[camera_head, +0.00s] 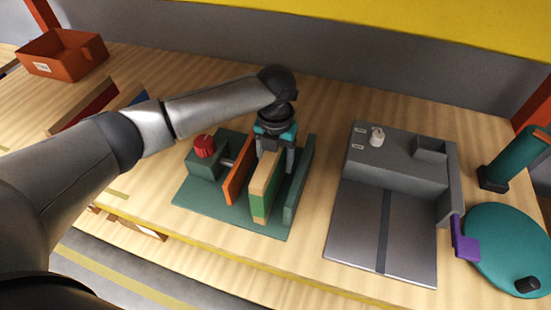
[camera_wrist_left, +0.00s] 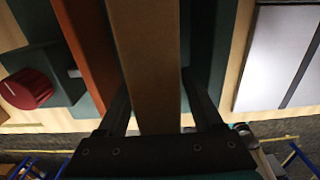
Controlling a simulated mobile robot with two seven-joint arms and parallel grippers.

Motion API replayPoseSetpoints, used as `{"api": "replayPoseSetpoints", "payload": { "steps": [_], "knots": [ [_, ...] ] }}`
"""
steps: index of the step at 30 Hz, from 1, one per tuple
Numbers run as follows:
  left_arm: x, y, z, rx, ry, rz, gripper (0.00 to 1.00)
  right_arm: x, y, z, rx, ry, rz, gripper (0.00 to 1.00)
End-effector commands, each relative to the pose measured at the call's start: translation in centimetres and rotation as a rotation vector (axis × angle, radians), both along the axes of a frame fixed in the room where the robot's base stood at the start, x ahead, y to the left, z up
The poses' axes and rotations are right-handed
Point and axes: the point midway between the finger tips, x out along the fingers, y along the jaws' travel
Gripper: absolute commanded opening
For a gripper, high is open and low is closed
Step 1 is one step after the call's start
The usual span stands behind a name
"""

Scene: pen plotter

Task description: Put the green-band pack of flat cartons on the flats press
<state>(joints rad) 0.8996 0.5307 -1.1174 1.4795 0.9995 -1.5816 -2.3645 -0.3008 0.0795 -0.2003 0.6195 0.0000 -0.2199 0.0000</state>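The green-band pack of flat cartons (camera_head: 265,188) is a tan slab with a green band near its lower end. It stands upright in the green flats press (camera_head: 222,206), between the orange plate (camera_head: 238,170) and the green wall (camera_head: 299,181). My left gripper (camera_head: 275,157) reaches down over the pack's far end, with a finger on each side. In the left wrist view the pack (camera_wrist_left: 150,60) runs between the fingertips, which look closed against it. The pack's lower edge seems to be at the press bed; contact is hard to tell. My right gripper is not in view.
A red knob (camera_head: 204,146) sits at the press's left side. A grey machine (camera_head: 400,165) with a flat plate stands to the right, then a teal disc (camera_head: 510,250). An orange bin (camera_head: 62,55) stands far left. Bare table lies between press and machine.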

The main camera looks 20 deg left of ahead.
Motion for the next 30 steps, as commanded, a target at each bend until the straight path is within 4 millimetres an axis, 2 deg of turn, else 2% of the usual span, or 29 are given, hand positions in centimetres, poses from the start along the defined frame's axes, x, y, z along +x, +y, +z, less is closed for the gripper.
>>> {"api": "replayPoseSetpoints", "payload": {
  "steps": [8,11,21,25,30],
  "knots": [
    [0.1,0.0,0.5,0.000,-0.002,0.000,0.67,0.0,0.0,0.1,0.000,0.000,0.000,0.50],
    [0.1,0.0,1.8,0.000,-0.004,0.000,0.67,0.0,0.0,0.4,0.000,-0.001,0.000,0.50],
    [0.1,0.0,9.0,-0.001,-0.003,0.000,0.67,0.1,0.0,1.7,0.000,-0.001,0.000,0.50],
    [0.1,0.0,11.0,-0.001,-0.002,0.001,0.67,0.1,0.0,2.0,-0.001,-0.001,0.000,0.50],
    [0.1,0.0,12.3,-0.001,-0.001,0.002,0.67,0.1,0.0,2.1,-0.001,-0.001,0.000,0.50]
  ]
}}
